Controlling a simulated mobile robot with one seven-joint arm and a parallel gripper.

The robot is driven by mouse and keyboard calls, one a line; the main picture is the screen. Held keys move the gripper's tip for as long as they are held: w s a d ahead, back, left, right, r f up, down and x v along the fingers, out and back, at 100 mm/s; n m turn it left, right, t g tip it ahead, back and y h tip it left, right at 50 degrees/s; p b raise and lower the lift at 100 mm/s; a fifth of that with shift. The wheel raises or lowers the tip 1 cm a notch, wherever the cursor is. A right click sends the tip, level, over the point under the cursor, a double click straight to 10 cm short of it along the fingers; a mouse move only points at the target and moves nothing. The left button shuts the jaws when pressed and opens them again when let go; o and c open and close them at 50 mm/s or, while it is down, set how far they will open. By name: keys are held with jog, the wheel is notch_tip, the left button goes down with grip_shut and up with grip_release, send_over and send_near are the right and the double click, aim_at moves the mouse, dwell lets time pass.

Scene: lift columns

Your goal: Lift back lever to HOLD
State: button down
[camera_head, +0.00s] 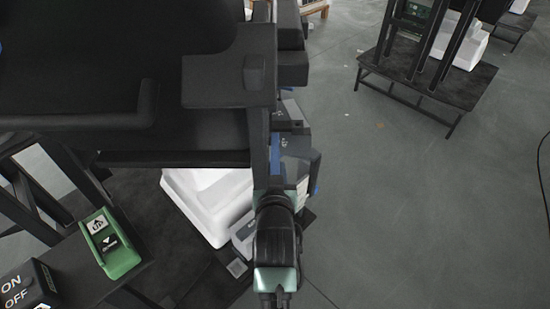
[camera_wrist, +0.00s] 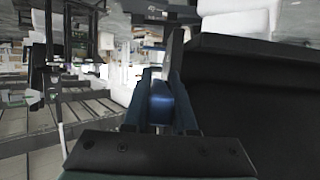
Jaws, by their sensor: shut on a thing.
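A large black chair-like assembly (camera_head: 150,60) fills the upper left of the head view. Its dark padded part (camera_wrist: 255,90) fills the right of the wrist view. My gripper (camera_wrist: 160,98) is beside this part, its fingers closed around a small blue, rounded piece (camera_wrist: 161,104). That piece appears to be the back lever, but no label or HOLD mark is legible. In the head view my gripper (camera_head: 276,165) is beside the assembly's right edge. Its fingertips and the lever are largely hidden there by dark parts.
A green control box (camera_head: 112,243) with arrow labels and a black ON/OFF box (camera_head: 30,285) stand at lower left. A white block (camera_head: 210,200) lies below the assembly. A dark platform with posts (camera_head: 430,80) stands at upper right. Grey floor (camera_head: 420,210) at right is clear.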

jog(key=r+g+p, duration=0.1)
jog(key=p, duration=0.1)
jog(key=shift+r+p, duration=0.25)
jog(key=shift+p, duration=0.15)
jog(key=shift+f, duration=0.2)
jog(key=c, duration=0.7)
grip_release()
jog(key=shift+s, duration=0.1)
jog(key=p+v, duration=0.1)
jog(key=v, duration=1.2)
jog(key=shift+p, duration=0.4)
